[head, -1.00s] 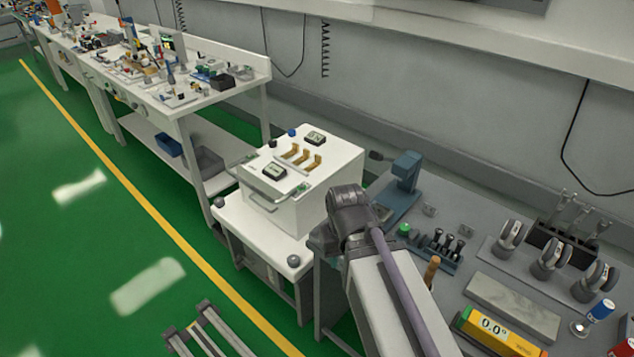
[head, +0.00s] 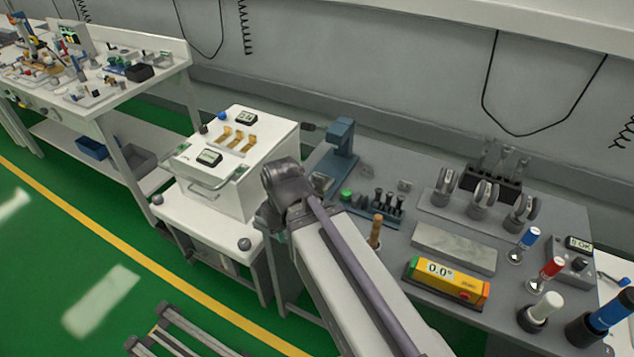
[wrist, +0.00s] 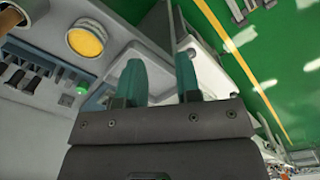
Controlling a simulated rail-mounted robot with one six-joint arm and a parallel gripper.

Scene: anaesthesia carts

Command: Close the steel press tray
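A white box-shaped machine (head: 232,165) stands on a white stand (head: 205,232), with a steel U-shaped handle (head: 208,190) at its front. A blue-grey press (head: 341,150) stands at the back left of the grey bench. I cannot tell which of these carries the steel press tray, or how far it is open. In the head view my arm's dark wrist joint is at the bench's left edge beside the white machine, and my fingers are hidden. In the wrist view my gripper (wrist: 158,82) has two teal fingers apart, with nothing visible between them.
A white workbench (head: 100,110) with small parts stands at left. Green floor (head: 60,245) is open in front, beyond a yellow line.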

